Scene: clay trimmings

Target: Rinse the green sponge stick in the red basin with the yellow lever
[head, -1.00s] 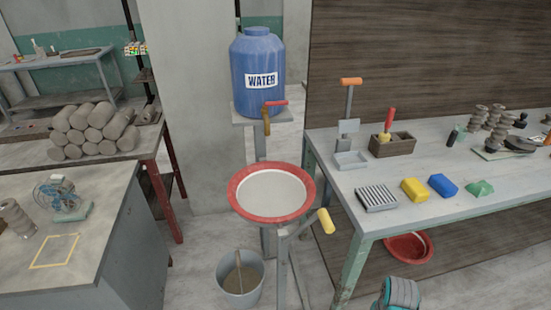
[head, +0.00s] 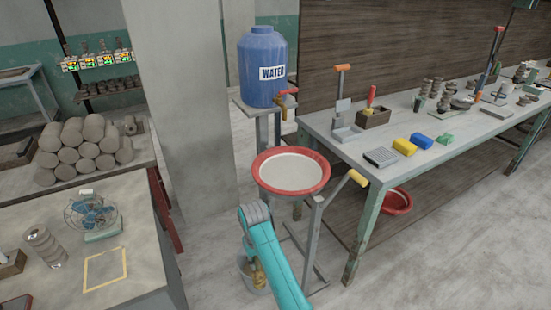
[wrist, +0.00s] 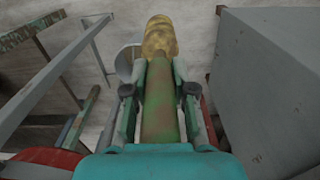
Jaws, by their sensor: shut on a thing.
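The green sponge stick (wrist: 158,120) has a worn green-brown handle and a yellow-tan sponge head (wrist: 160,38). My gripper (wrist: 159,72) is shut on the handle, and the sponge head points away beyond the fingertips. In the head view, my teal arm hides the gripper; a tan shape that looks like the sponge head (head: 258,274) shows beside it, at the bucket, below the basin. The red basin (head: 290,192) with a pale inside sits on a metal stand. The yellow lever (head: 357,178) sticks out at its right side.
A grey bucket (head: 246,276) stands under the basin, partly hidden by my arm. A blue water tank (head: 262,55) with a red-handled tap is behind it. A long workbench (head: 340,146) with blocks and tools is right; a table (head: 140,275) with a fan is left.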

